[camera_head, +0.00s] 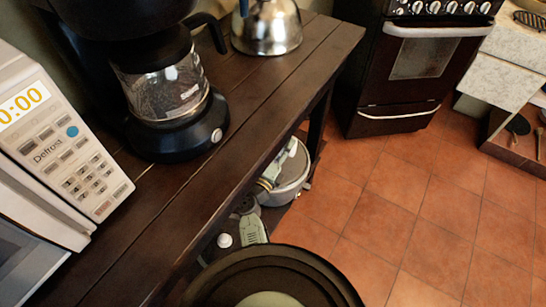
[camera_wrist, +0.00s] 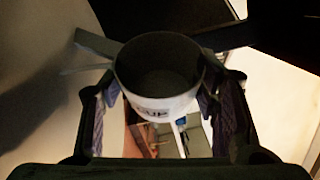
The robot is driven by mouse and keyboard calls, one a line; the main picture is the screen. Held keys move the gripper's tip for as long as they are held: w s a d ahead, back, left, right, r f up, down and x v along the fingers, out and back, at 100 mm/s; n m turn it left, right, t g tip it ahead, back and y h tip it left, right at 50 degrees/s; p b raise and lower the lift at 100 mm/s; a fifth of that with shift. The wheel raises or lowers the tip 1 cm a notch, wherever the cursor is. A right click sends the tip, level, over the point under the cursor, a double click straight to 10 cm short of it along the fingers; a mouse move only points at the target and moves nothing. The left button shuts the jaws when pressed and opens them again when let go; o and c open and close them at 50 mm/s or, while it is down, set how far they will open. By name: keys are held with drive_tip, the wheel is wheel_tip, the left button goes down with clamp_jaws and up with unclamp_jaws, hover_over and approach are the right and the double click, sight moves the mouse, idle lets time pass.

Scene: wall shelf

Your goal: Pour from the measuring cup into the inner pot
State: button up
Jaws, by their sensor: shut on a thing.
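The measuring cup (camera_wrist: 155,105) is white outside with dark lettering and a dark interior. It sits between the fingers of my gripper (camera_wrist: 160,98) in the wrist view, and the gripper is shut on it. The cup's mouth faces the wrist camera, and its inside is too dark to show any contents. In the head view, a round pale metal vessel (camera_head: 296,183), which may be the inner pot, stands on the lower level under the wooden top, partly hidden by the shelf edge. I cannot make out the cup or the gripper clearly in the head view.
On the wooden top (camera_head: 250,100) stand a microwave (camera_head: 75,160), a black coffee maker (camera_head: 175,140) with a glass jug, and a metal kettle (camera_head: 268,28). A dark oven (camera_head: 415,60) stands farther back. The tiled floor (camera_head: 400,200) right of the shelf is clear.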

drive_tip(key=shift+a+r+n+t, duration=0.15)
drive_tip(key=shift+a+n+t, duration=0.2)
drive_tip(key=shift+n, duration=0.45)
idle(0.5)
drive_tip(key=shift+d+r+m+p, duration=0.15)
drive_tip(key=shift+d+m+p, duration=0.2)
drive_tip(key=shift+m, duration=0.45)
drive_tip(key=shift+s+d+f+m+g, duration=0.1)
drive_tip(key=shift+d+f+m+g, duration=0.1)
drive_tip(key=shift+d+m+g, duration=0.3)
drive_tip(key=shift+s+d+f+m+g, duration=0.15)
drive_tip(key=shift+d+m+g, duration=0.1)
drive_tip(key=shift+d+m, duration=0.45)
drive_tip(key=shift+w+f+m+y, duration=0.15)
drive_tip(key=shift+f+m+y, duration=0.25)
drive_tip(key=shift+m+y, duration=0.15)
